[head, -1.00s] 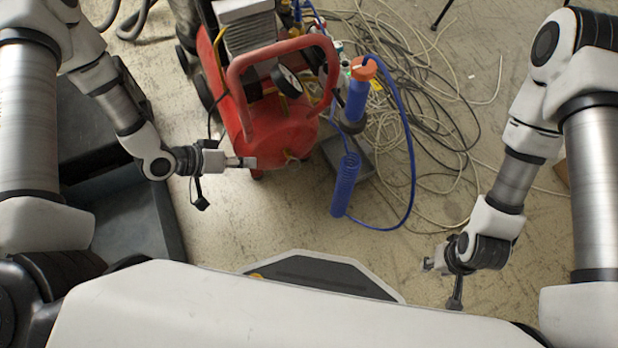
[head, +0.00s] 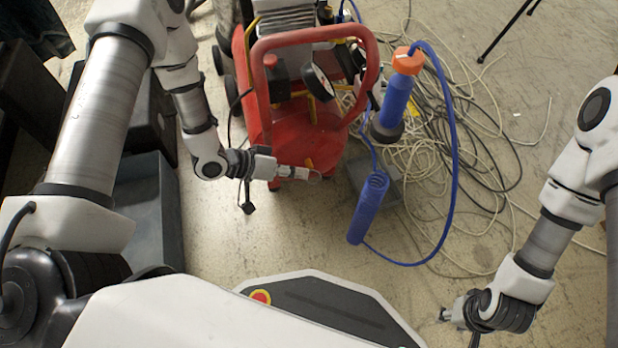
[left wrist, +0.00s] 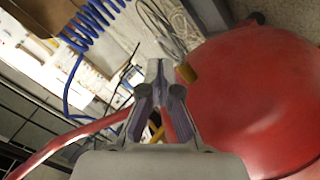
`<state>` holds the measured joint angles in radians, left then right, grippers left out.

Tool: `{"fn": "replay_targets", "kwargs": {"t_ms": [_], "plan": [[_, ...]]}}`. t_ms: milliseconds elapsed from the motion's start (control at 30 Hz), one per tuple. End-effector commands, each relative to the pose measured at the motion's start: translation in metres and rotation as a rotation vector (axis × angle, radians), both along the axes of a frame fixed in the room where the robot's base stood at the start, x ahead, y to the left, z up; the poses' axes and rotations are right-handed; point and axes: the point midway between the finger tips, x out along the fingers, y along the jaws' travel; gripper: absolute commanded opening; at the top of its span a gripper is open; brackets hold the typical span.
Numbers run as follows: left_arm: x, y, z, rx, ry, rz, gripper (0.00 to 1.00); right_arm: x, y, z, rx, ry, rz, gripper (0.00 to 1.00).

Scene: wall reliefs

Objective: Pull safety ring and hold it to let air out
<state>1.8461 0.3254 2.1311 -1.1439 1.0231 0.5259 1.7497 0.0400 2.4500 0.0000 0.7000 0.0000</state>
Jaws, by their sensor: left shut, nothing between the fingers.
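The red compressor (head: 270,113) stands on the floor ahead, with its tubular handle toward me. In the left wrist view its rounded red tank (left wrist: 255,95) fills the right side. A small brass-yellow fitting (head: 309,163) shows low on its front; it also appears in the left wrist view (left wrist: 187,72), just right of my fingertips. A thin loop, possibly the safety ring, shows faintly by the fingertips in the head view; I cannot tell it surely. My left gripper (head: 305,173) is shut and empty beside the fitting. My right gripper (head: 446,314) hangs low at right, away from the compressor; its jaws are unclear.
Tangled cables (head: 485,160) cover the floor behind. Floor before the compressor is clear.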

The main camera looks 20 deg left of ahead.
Motion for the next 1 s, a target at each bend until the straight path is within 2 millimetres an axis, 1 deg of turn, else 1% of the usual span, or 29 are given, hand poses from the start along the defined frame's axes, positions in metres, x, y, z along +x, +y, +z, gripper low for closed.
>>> {"fn": "replay_targets", "kwargs": {"t_ms": [33, 200, 533, 633, 767, 1000], "plan": [[0.003, -0.008, -0.011, 0.002, -0.001, -0.006, 0.0, 0.0, 0.0, -0.011, 0.0, 0.0, 0.0, 0.4], [0.013, -0.021, -0.018, 0.0, -0.001, -0.001, 0.0, 0.0, 0.0, -0.018, 0.0, -0.001, -0.002, 0.4], [0.014, -0.024, -0.017, 0.0, 0.0, 0.002, 0.0, 0.001, 0.0, -0.018, 0.0, -0.002, -0.002, 0.4], [0.011, -0.027, -0.017, 0.0, 0.002, -0.001, 0.0, 0.001, 0.0, -0.014, 0.0, -0.002, -0.002, 0.4], [-0.001, -0.036, -0.02, 0.0, 0.005, -0.003, 0.0, 0.0, 0.0, -0.007, 0.0, -0.001, -0.001, 0.4], [-0.006, -0.039, -0.026, 0.002, 0.01, -0.009, 0.0, 0.0, 0.0, -0.009, 0.0, 0.0, 0.0, 0.4]]}}
